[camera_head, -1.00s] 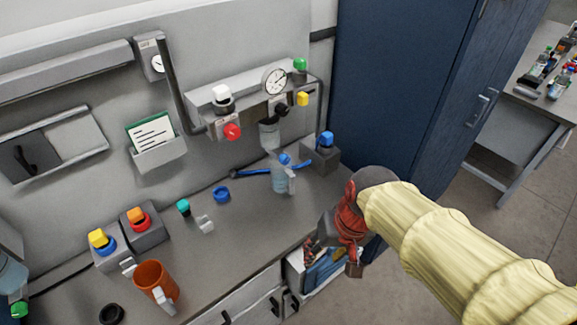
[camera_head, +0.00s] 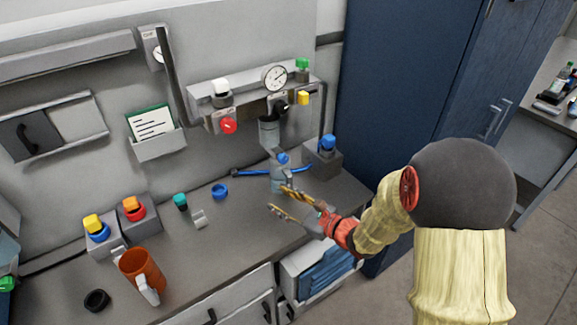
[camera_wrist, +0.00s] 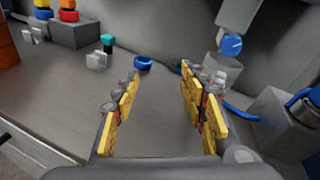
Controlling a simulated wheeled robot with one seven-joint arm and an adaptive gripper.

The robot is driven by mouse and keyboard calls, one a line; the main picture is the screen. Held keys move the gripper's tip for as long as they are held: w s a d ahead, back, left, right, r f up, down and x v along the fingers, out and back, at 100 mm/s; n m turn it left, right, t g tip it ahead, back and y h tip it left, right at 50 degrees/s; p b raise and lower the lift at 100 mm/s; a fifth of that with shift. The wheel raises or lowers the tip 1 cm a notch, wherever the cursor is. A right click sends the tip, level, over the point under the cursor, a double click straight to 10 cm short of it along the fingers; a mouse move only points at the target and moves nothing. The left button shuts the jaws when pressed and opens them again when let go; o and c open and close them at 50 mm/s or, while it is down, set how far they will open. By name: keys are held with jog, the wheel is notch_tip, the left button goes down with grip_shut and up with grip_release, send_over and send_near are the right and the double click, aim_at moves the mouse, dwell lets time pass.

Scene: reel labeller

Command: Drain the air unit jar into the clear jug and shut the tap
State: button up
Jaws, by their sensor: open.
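The air unit jar (camera_head: 268,132) hangs under the grey unit on the back wall. It is partly in view at the top of the wrist view (camera_wrist: 240,14). A round blue tap (camera_head: 282,158) shows at its lower end; in the wrist view the tap (camera_wrist: 231,45) has a pale line on its face. The clear jug (camera_head: 279,181) stands on the bench below; in the wrist view the jug (camera_wrist: 222,72) is partly hidden behind my right-hand finger. My gripper (camera_head: 278,198) is open and empty, just in front of the jug. Any liquid level is too small to tell.
A blue hose (camera_head: 250,171) lies behind the jug. A grey block with a blue knob (camera_head: 327,143) stands right of it. A blue ring (camera_head: 220,191), a teal-capped item (camera_head: 180,201) and an orange jug (camera_head: 141,271) are left. Bench between is clear.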

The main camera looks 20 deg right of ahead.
aim_at(285, 160)
jog(key=w+d+r+m+t+h, duration=0.3)
jog(key=w+d+r+m+t, duration=0.1)
jog(key=d, duration=0.3)
jog(key=b+x, duration=0.1)
jog(key=x, duration=0.7)
jog(key=shift+s+r+b, duration=0.1)
jog(key=shift+b, duration=0.3)
jog(key=shift+c, duration=1.1)
grip_shut()
